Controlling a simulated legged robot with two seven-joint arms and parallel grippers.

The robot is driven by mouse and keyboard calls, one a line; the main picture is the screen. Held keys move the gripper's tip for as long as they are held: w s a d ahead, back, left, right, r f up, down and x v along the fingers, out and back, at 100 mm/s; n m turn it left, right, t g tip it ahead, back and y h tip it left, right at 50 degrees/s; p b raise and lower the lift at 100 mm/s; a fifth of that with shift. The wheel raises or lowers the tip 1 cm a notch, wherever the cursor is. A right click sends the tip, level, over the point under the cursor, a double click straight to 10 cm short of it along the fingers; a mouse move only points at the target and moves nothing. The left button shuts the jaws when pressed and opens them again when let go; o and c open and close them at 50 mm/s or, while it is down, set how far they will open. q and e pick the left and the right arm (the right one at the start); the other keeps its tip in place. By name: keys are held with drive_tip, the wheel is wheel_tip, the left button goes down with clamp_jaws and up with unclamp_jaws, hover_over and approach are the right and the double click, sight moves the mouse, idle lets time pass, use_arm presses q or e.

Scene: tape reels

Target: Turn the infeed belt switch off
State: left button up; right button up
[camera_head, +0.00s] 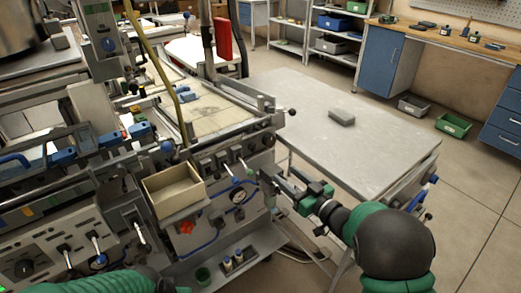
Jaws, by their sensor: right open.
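The machine's front carries a grey control panel (40,255) at the lower left, with a black knob (23,268) and small levers, one of them blue-tipped (96,240). More levers and a round gauge (238,196) are on the front face near the centre. I cannot tell which of these is the infeed belt switch, nor its position. My right gripper (268,186) is open at the right end of this front face, right of the gauge. I cannot tell if it touches anything. My left arm's green sleeve shows at the bottom left; its gripper is out of view.
An open beige box (174,188) juts from the machine's front. A red knob (186,227) sits below it. A grey table (330,115) with a small grey block (341,117) stands behind my right arm. Bins (453,124) lie on the floor at right.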

sight(255, 149)
drive_tip(key=b+x, duration=0.2)
drive_tip(key=x, duration=1.4)
drive_tip(key=shift+f, duration=0.15)
drive_tip(key=shift+d, duration=0.15)
drive_tip(key=c, duration=0.4)
use_arm(q)
wheel_tip(255, 149, down, 2)
drive_tip(key=shift+s+a, duration=0.15)
use_arm(e)
clamp_jaws()
